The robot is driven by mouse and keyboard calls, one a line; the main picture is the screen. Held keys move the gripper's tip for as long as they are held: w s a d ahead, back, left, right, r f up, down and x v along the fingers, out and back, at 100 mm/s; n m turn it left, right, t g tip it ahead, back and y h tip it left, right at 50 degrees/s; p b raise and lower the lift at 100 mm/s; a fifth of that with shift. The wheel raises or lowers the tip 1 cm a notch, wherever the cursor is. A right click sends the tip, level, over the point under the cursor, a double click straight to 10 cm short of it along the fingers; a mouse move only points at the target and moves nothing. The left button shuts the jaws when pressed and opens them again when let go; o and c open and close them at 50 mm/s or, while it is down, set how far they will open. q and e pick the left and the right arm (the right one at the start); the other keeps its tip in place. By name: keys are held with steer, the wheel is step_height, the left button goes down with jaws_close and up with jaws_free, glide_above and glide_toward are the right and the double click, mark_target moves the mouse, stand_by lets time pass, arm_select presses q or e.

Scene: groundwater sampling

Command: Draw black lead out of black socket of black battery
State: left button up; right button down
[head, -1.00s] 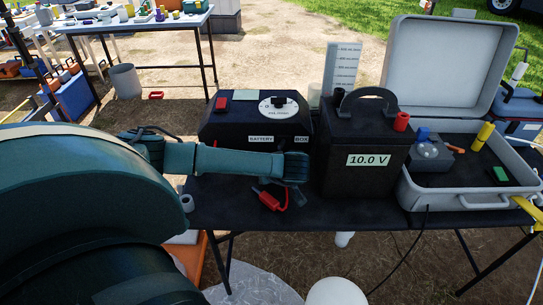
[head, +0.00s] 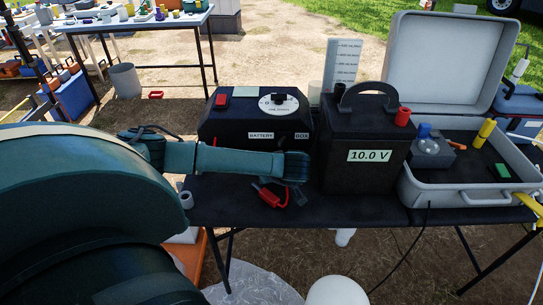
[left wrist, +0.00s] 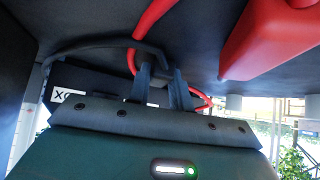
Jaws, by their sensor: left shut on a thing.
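The black battery (head: 352,180), labelled 10.0 V, stands on the dark table with a red socket (head: 402,118) at its top right. My left gripper (head: 297,190) points down beside the battery's left side, close to the table. In the left wrist view, which is upside down, its fingers (left wrist: 160,82) are shut on the end of the black lead (left wrist: 100,43), a dark cable arching to the left. The red lead (head: 270,197) lies beside the gripper; its cable (left wrist: 146,22) passes behind the fingers. My right gripper is not in view.
The black battery box (head: 255,122) with a dial stands behind my left gripper. A measuring cylinder (head: 342,65) stands behind the battery. An open grey case (head: 470,196) is at the right. The table's front strip is mostly clear.

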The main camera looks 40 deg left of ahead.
arm_select(q)
steer(key=shift+s+d+f, duration=0.1)
steer(key=shift+s+f, duration=0.05)
steer(key=shift+f, duration=0.2)
steer(key=o, duration=1)
steer(key=shift+f, duration=0.2)
steer(key=shift+c, duration=0.2)
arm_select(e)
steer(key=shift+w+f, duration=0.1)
arm_select(q)
steer(key=shift+s+a, duration=0.1)
steer(key=shift+a, duration=0.1)
steer(key=v, duration=0.3)
steer(key=shift+r, duration=0.25)
steer(key=v, duration=0.7)
steer(key=w+v, duration=0.1)
steer(key=v, duration=0.2)
steer(key=shift+d+r+p, duration=0.2)
steer(key=shift+r+p, duration=0.2)
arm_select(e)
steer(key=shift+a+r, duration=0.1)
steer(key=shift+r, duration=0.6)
